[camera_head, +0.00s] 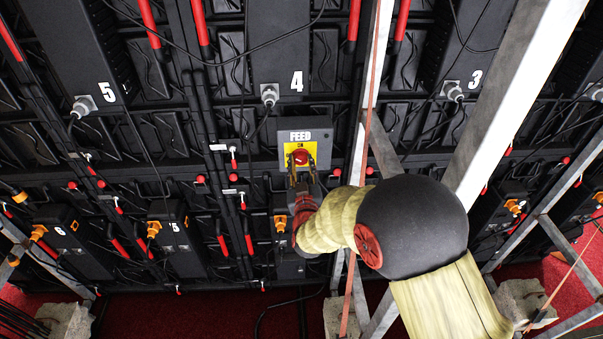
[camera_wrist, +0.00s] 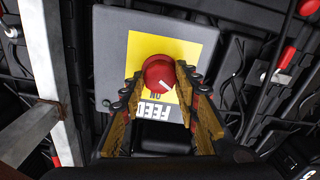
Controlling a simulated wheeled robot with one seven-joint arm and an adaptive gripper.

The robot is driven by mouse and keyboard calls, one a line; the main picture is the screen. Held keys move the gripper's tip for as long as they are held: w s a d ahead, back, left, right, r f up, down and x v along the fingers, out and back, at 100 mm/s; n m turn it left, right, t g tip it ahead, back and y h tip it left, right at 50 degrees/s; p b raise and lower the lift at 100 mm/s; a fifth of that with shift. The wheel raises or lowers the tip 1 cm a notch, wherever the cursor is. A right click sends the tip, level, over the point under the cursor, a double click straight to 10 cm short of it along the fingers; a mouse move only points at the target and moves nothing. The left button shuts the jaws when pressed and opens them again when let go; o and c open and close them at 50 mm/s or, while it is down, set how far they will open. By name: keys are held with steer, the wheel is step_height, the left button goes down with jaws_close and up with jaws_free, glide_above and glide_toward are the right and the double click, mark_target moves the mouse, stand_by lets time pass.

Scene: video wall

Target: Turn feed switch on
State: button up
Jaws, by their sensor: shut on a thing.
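The feed switch is a red rotary knob (camera_head: 300,157) on a yellow plate (camera_head: 311,147). It sits on a dark grey box (camera_head: 320,137) labelled FEED. In the wrist view the knob (camera_wrist: 159,70) appears upside down with the FEED label below it. A short white mark shows on the knob, tilted toward the lower right in that view. My gripper (camera_head: 300,168) reaches the knob from below in the head view. Its two fingers stand on either side of the knob in the wrist view (camera_wrist: 160,82) and are shut on it. The fingers hide part of the yellow plate.
Black video wall panels with red handles and cables surround the box. A pale metal beam (camera_head: 505,100) slants down at the right, and an upright metal post (camera_head: 373,80) stands just right of the box. Concrete blocks (camera_head: 522,300) rest on the red floor.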

steer(key=m+b, duration=0.4)
steer(key=b, duration=0.1)
steer(key=m+b, duration=0.2)
steer(key=b, duration=0.1)
steer(key=shift+f, duration=0.3)
steer(key=m+b, duration=0.4)
steer(key=b, duration=0.1)
steer(key=shift+r+m, duration=0.1)
steer(key=shift+m, duration=0.2)
steer(key=shift+m+b, duration=0.4)
steer(key=shift+b, duration=0.15)
steer(key=shift+r, duration=0.15)
steer(key=o, duration=1.1)
steer(key=shift+o, duration=0.3)
steer(key=s, duration=1.2)
